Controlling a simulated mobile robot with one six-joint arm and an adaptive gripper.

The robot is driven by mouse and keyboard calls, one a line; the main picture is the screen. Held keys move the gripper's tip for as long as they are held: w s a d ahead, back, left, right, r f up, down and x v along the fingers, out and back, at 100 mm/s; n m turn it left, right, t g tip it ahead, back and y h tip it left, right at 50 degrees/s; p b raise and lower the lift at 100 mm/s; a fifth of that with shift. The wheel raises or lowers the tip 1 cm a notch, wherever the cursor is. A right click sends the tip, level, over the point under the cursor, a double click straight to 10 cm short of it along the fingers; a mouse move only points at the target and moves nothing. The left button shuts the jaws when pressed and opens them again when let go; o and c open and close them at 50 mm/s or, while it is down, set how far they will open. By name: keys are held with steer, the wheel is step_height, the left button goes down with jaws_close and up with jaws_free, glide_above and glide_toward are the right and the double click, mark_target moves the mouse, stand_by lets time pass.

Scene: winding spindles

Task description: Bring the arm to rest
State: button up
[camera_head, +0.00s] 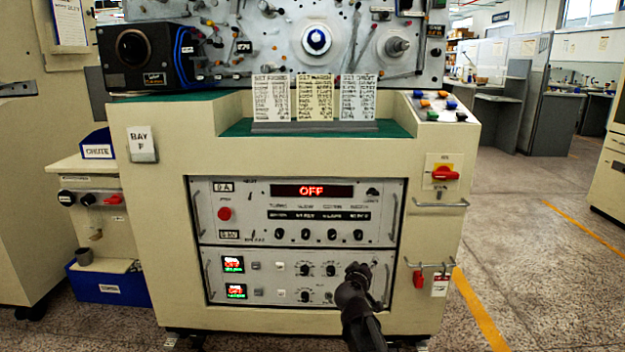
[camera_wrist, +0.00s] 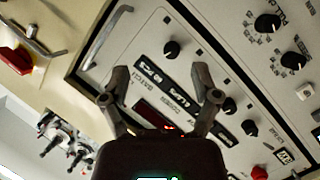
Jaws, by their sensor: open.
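My gripper (camera_head: 358,272) is at the lower right of the machine's front panel in the head view, in front of the lower control unit (camera_head: 270,272). My dark arm comes up to it from the bottom edge. In the wrist view my gripper (camera_wrist: 160,72) has its two fingers spread apart with nothing between them. The panel face (camera_wrist: 190,75) fills much of that view, tilted, with black knobs (camera_wrist: 172,49) beyond the fingers. I cannot tell the exact gap between fingertips and panel.
A silver handle (camera_head: 389,290) stands out right of my gripper. A red rotary switch (camera_head: 445,173) and a rail with a red padlock (camera_head: 418,280) are farther right. A display (camera_head: 312,191) reads OFF. Open floor (camera_head: 540,280) lies to the right of the machine.

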steer(key=s+d+f+m+g+p, duration=0.2)
steer(key=s+d+g+p, duration=0.15)
steer(key=s, duration=0.25)
steer(key=s+d+f+m+g+p, duration=0.2)
steer(key=s+m+g, duration=0.1)
steer(key=s+g, duration=0.3)
steer(key=s+a+g+y+p, duration=0.4)
steer(key=s+g+y+p, duration=0.15)
steer(key=s, duration=0.75)
step_height(320, 180, up, 38)
steer(key=p, duration=3.6)
steer(key=shift+a+t+p, duration=0.15)
steer(key=shift+t+p, duration=0.15)
steer(key=shift+p, duration=0.1)
